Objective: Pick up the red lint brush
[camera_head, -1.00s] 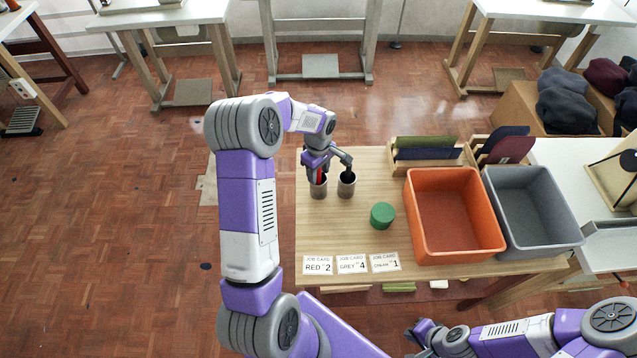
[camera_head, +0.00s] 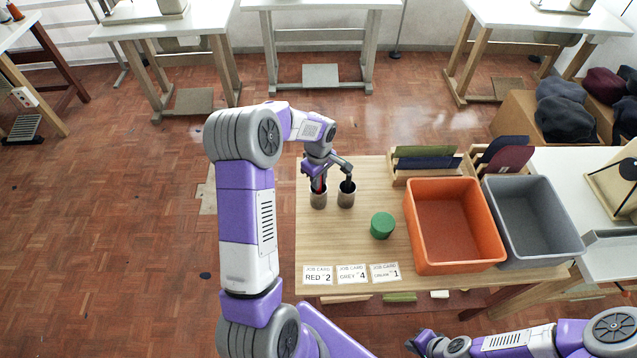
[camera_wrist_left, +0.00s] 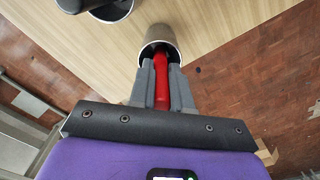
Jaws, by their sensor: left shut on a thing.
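The red lint brush (camera_wrist_left: 162,82) stands in a metal cup (camera_wrist_left: 158,36), with its lower end hidden inside the cup. In the head view, only a little red of it shows between my gripper and the cup (camera_head: 318,200). My left gripper (camera_wrist_left: 160,78) is shut on the red brush, one grey finger on each side, just above the cup's rim. It also shows in the head view (camera_head: 318,181). My right gripper (camera_head: 413,342) is low at the bottom edge, in front of the table, and its fingers are too small to read.
A second metal cup (camera_head: 346,198) with a dark brush (camera_head: 348,183) stands close to the right. A green round object (camera_head: 382,225), job cards (camera_head: 351,274), an orange bin (camera_head: 411,240) and a grey bin (camera_head: 575,249) are further along. The table (camera_head: 330,240) is bare in front of the cups.

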